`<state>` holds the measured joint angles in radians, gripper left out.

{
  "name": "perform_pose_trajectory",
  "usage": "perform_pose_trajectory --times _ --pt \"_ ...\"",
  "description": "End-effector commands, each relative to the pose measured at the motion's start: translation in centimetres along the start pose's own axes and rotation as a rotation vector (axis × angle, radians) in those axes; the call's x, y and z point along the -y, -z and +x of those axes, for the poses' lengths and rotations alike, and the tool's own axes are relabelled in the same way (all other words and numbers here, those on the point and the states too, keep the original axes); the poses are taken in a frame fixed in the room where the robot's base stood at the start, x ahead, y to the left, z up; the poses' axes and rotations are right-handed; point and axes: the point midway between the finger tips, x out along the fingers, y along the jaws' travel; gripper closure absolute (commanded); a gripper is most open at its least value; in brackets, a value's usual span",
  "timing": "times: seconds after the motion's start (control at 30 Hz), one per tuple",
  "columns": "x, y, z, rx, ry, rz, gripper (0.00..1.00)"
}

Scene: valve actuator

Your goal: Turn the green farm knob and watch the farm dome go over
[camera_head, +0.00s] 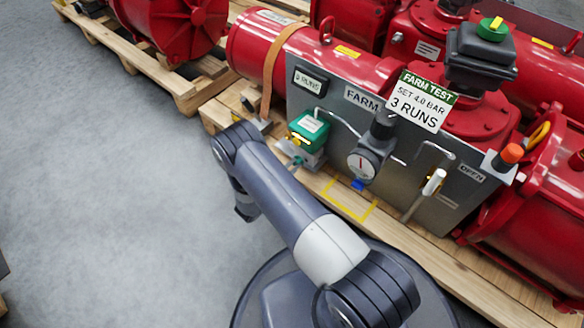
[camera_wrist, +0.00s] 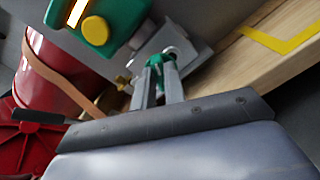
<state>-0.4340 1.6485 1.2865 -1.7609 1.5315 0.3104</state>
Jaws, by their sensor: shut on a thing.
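The green farm knob (camera_wrist: 157,62) shows in the wrist view between my two grey fingertips. My gripper (camera_wrist: 160,78) is shut on it, one finger on each side, and the fingers hide part of the knob. In the head view the knob (camera_head: 297,161) is a small green spot low on the grey panel, under a green box (camera_head: 309,131); my arm is in front and mostly hides the gripper. The farm dome (camera_head: 492,28) is green with a yellow bar, on top of a black housing (camera_head: 481,57) at upper right.
A pressure gauge (camera_head: 362,167), a white-handled lever (camera_head: 434,182) and an orange-topped post (camera_head: 509,156) are on or by the panel. A FARM TEST sign (camera_head: 421,101) reads "SET 4.0 BAR, 3 RUNS". Wooden pallets (camera_head: 468,262) edge the grey floor, clear at left.

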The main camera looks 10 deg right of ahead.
Motion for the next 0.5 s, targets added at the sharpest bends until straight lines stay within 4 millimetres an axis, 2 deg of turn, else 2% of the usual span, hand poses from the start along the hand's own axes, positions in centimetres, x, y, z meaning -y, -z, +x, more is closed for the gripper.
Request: perform_pose_trajectory --times 0.5 --pt "0.29 0.08 -0.09 -0.001 0.000 0.486 1.00"
